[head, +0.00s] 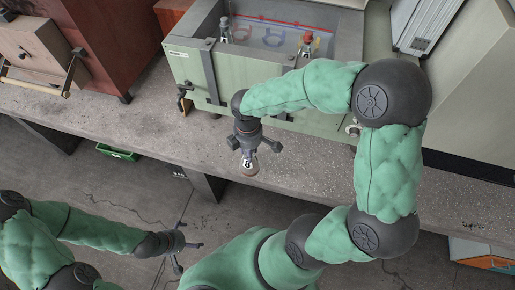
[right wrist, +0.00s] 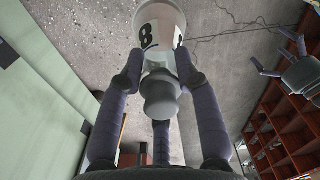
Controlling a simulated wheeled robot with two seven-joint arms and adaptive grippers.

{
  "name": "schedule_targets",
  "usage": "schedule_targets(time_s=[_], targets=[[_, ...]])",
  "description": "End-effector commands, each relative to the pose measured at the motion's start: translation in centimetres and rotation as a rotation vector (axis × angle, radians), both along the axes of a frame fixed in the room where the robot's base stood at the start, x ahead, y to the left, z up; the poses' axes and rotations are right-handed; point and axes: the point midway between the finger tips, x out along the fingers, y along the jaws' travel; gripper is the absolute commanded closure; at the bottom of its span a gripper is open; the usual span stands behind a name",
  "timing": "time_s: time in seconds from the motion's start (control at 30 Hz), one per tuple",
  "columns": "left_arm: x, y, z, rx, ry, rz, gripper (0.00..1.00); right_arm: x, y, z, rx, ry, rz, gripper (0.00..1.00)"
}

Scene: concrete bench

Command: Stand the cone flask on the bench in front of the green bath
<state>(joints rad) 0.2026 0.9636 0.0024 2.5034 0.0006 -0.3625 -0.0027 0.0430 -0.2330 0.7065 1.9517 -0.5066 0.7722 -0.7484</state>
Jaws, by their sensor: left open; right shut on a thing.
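The cone flask (head: 249,165) is clear with a white label marked 8 and a grey neck. My right gripper (head: 252,143) is shut on its neck, and the flask hangs base-down over the front part of the bench (head: 330,175), in front of the green bath (head: 187,72). I cannot tell if its base touches the bench. In the right wrist view the fingers (right wrist: 158,65) close around the flask (right wrist: 158,22) just past its grey top. My left gripper (head: 180,246) is open and empty, low beyond the bench's front edge; it also shows in the right wrist view (right wrist: 284,62).
A wooden box (head: 38,50) and a red-brown cabinet (head: 115,45) stand at the left. A green crate (head: 117,152) is below the bench. The bench is bare left of the flask.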

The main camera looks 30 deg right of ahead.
Motion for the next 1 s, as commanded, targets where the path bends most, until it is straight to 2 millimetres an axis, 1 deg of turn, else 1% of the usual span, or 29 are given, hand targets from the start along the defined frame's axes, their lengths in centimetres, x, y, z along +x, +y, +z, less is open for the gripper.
schedule_targets(time_s=[0.03,0.3,0.4,0.5,0.63,0.77,0.87,0.9,1.0], targets=[[0.0,0.0,-0.5,0.000,0.000,0.000,0.00,1.0,-0.6,-0.8,0.000,0.001,-0.003,1.00],[0.0,0.0,-1.9,0.000,0.000,0.000,0.00,5.9,-3.3,-3.5,0.000,0.001,-0.005,1.00],[0.0,0.0,-2.5,0.000,0.000,0.000,0.00,7.1,-4.0,-5.4,0.000,0.002,-0.002,1.00],[0.0,0.0,-3.0,0.000,0.000,0.000,0.00,8.1,-4.6,-6.7,0.000,0.001,-0.004,1.00],[0.0,0.0,-3.3,0.000,0.000,0.000,0.00,8.9,-5.0,-7.6,0.000,-0.001,-0.002,1.00],[0.0,0.0,-3.4,0.000,0.000,0.000,0.00,9.3,-5.2,-8.0,0.000,-0.001,-0.002,1.00],[0.0,0.0,-3.7,0.000,0.000,0.000,0.00,9.7,-5.5,-8.7,0.000,0.000,-0.003,1.00],[0.0,0.0,-3.8,0.000,0.000,0.000,0.00,10.0,-5.6,-9.2,0.000,-0.001,-0.004,1.00],[0.0,0.0,-4.7,0.000,0.000,0.000,0.00,9.8,-5.5,-10.9,0.001,0.002,-0.002,1.00]])
